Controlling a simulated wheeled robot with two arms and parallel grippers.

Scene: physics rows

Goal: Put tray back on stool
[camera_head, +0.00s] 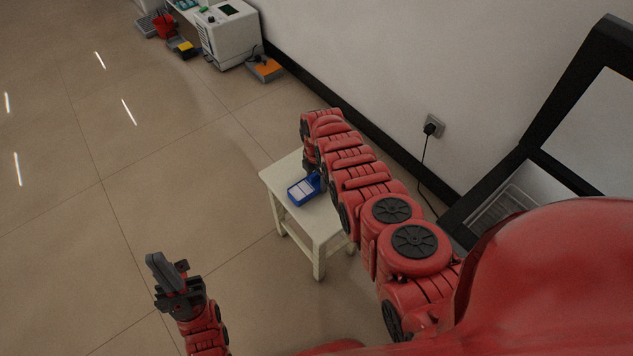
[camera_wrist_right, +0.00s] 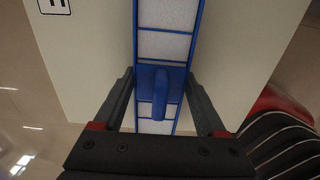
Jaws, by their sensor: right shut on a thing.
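The blue tray (camera_head: 303,190) with pale compartments is over the white stool (camera_head: 282,174) in the head view. I cannot tell whether it rests on the stool top or is held just above it. In the right wrist view the tray (camera_wrist_right: 137,32) runs lengthwise between the fingers, with the stool top (camera_wrist_right: 245,45) beneath. My right gripper (camera_wrist_right: 163,88) is shut on the tray at its raised blue middle part. In the head view my right arm partly hides that gripper. My left gripper (camera_head: 168,268) is away from the stool, over the floor; its finger gap is unclear.
A white box-like machine (camera_head: 229,34) stands by the wall at the back, with a red bucket (camera_head: 163,27) and an orange-topped item (camera_head: 265,69) near it. A wall socket with a plug (camera_head: 433,126) and a black-framed unit (camera_head: 545,140) are on the right. The left floor is clear.

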